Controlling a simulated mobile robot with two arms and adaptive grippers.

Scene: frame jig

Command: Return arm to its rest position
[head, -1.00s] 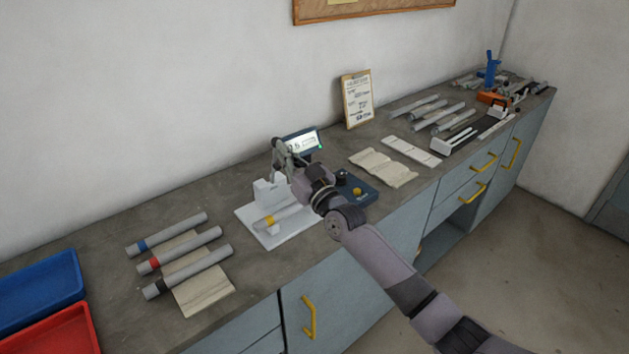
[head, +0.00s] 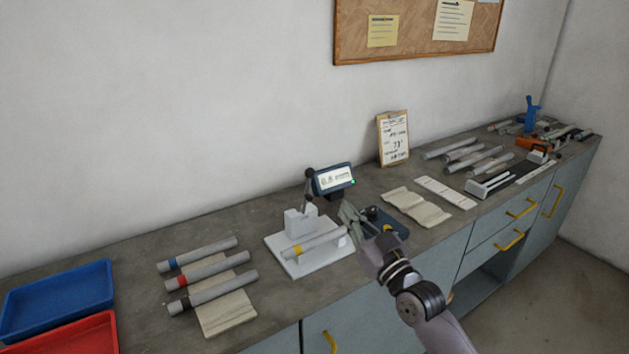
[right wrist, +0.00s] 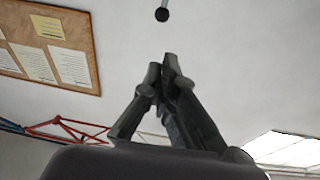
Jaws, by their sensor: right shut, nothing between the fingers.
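My right arm comes in from the lower right in the head view. Its gripper (head: 348,217) is shut and empty, just right of the white jig (head: 300,260) and in front of the dark blue control box. In the right wrist view the two fingers (right wrist: 164,66) meet at their tips with nothing between them, against wall and ceiling. A grey tube with a yellow band (head: 314,242) lies in the jig. The jig's lever with a black knob (head: 309,174) stands upright behind it. My left gripper is not in view.
Tubes with blue, red and black bands (head: 208,284) lie on a cloth at left, beside a blue tray (head: 60,296) and a red tray (head: 75,337). A small display (head: 334,179) stands behind the jig. More tubes (head: 465,153) and tools lie at right. The floor in front is clear.

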